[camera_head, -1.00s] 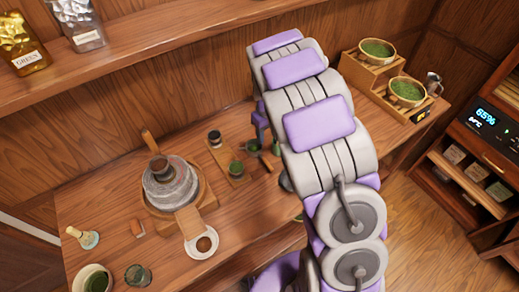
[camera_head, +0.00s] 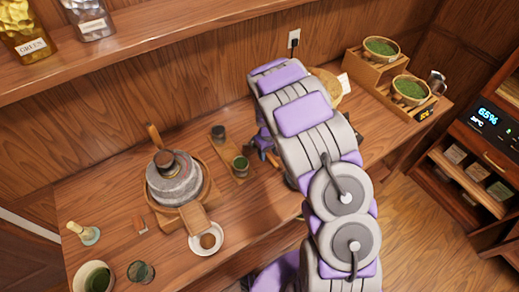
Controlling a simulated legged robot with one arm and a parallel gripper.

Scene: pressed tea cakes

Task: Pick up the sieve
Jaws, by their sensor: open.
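My gripper (camera_head: 264,140) is open, at the far end of my purple and grey arm, low over the middle of the table. My arm hides most of it. A small brown handle-like piece (camera_head: 273,160) shows right beside it, perhaps part of the sieve; I cannot tell whether they touch. A round tan object (camera_head: 327,88) stands partly behind my arm, near the wall, and could also be a sieve. Two round tan-rimmed vessels with green powder (camera_head: 380,47) (camera_head: 410,90) sit on a stepped wooden stand at the back right.
A stone mill (camera_head: 174,180) stands left of my gripper, with a white dish (camera_head: 208,239) before it. A small board (camera_head: 228,166) with a dark jar and green cup lies between. A whisk (camera_head: 83,233) and bowl (camera_head: 92,278) are front left. A shelf (camera_head: 150,55) overhangs the back.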

